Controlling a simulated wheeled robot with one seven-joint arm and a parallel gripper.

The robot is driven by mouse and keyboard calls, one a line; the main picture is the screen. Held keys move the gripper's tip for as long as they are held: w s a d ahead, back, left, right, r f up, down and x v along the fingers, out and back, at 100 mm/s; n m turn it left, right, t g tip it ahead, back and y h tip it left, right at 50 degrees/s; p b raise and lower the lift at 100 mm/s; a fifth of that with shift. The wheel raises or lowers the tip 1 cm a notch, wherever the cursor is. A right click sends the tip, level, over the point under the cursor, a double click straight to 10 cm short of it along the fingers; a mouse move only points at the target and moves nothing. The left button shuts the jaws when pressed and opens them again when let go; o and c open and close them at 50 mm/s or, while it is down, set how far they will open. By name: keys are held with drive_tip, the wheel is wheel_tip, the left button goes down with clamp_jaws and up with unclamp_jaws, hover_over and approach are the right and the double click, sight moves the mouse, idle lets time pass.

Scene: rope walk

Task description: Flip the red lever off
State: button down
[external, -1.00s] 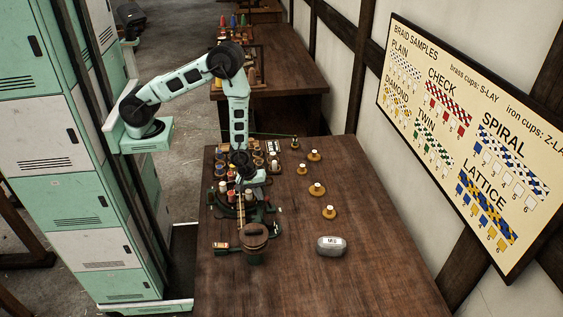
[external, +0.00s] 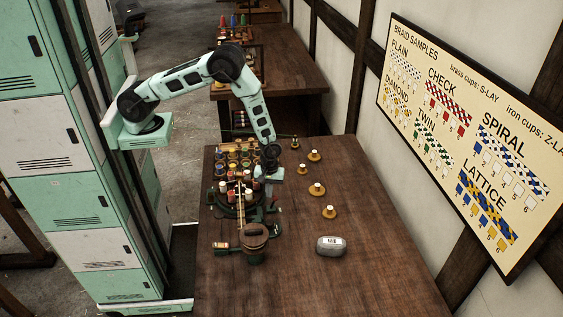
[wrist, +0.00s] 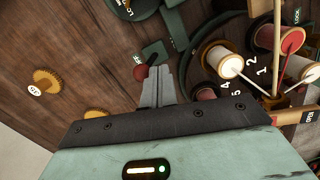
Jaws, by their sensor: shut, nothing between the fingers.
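The red lever shows in the wrist view as a small red knob (wrist: 141,72) beside a dark green bracket (wrist: 154,53). A small white marking near it looks like "OFF". My gripper (wrist: 155,72) is shut and empty, its fingertips just right of the red knob; I cannot tell whether they touch. In the external view my gripper (external: 268,182) is low at the right side of the braiding machine (external: 237,200). The lever is too small or hidden to make out there.
Numbered bobbins, among them a white one (wrist: 220,62), stand close right of my gripper. Yellow toothed discs (wrist: 47,82) lie to the left. A grey weight (external: 331,245) sits on the table (external: 370,275), whose right side is mostly clear.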

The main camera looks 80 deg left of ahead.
drive_tip(key=shift+w, duration=0.45)
drive_tip(key=shift+w+r, duration=0.1)
drive_tip(key=shift+w, duration=0.15)
drive_tip(key=shift+r, duration=0.15)
wheel_tip(320, 180, up, 9)
drive_tip(key=w+p, duration=0.1)
drive_tip(key=p, duration=0.5)
drive_tip(key=shift+w+a, duration=0.35)
drive_tip(key=shift+r, duration=0.1)
